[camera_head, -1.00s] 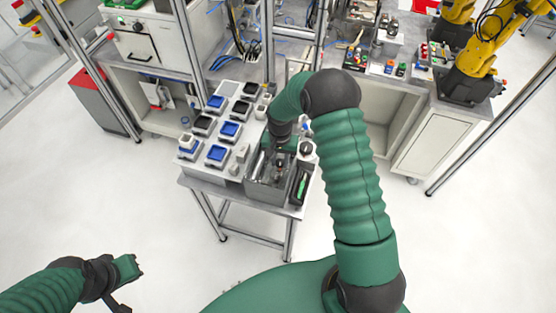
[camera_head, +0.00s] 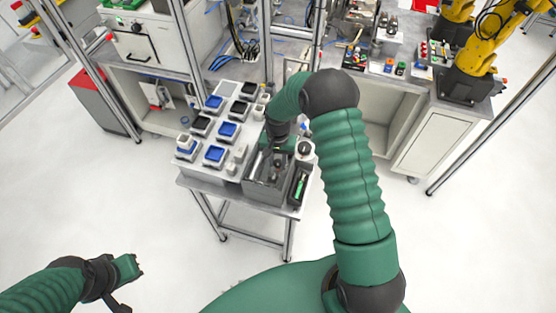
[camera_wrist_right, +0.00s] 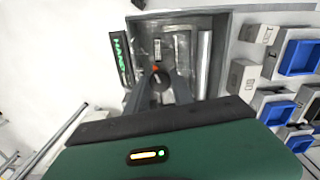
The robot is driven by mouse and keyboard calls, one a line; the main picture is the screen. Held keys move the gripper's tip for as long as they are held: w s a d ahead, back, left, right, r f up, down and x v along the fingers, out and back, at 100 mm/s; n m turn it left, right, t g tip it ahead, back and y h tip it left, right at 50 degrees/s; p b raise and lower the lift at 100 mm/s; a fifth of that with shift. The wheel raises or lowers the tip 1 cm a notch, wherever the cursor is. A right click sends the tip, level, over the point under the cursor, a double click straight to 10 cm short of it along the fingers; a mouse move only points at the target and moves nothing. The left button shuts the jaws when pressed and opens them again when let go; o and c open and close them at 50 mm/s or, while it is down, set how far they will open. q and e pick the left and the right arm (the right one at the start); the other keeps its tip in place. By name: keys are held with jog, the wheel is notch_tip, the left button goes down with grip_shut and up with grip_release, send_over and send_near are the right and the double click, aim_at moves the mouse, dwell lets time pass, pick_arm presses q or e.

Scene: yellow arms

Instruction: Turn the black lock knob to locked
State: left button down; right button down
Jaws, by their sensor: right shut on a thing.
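The black lock knob (camera_wrist_right: 160,79) shows in the right wrist view as a round dark knob with a pale pointer line, inside a grey metal box (camera_wrist_right: 226,45). A small red mark sits just above it. My right gripper (camera_wrist_right: 161,86) has its two dark fingers on either side of the knob and is shut on it. In the head view my right gripper (camera_head: 276,160) reaches down into the grey box (camera_head: 266,190), and the knob there is mostly hidden. My left gripper (camera_head: 128,272) hangs over bare floor at the lower left, far from the box; its jaw state is unclear.
The box stands on a small table (camera_head: 225,185) with several blue and black trays beside it. A black case with green lettering (camera_wrist_right: 121,58) lies alongside the box. Workbenches and yellow robot arms (camera_head: 478,50) stand behind. The floor in front is clear.

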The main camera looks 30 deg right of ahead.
aim_at(278, 161)
jog(key=shift+w, duration=0.1)
jog(key=c, duration=1.1)
grip_release()
notch_tip(278, 161, up, 17)
jog(key=b, duration=0.4)
jog(key=shift+f, duration=0.15)
jog(key=shift+d, duration=0.1)
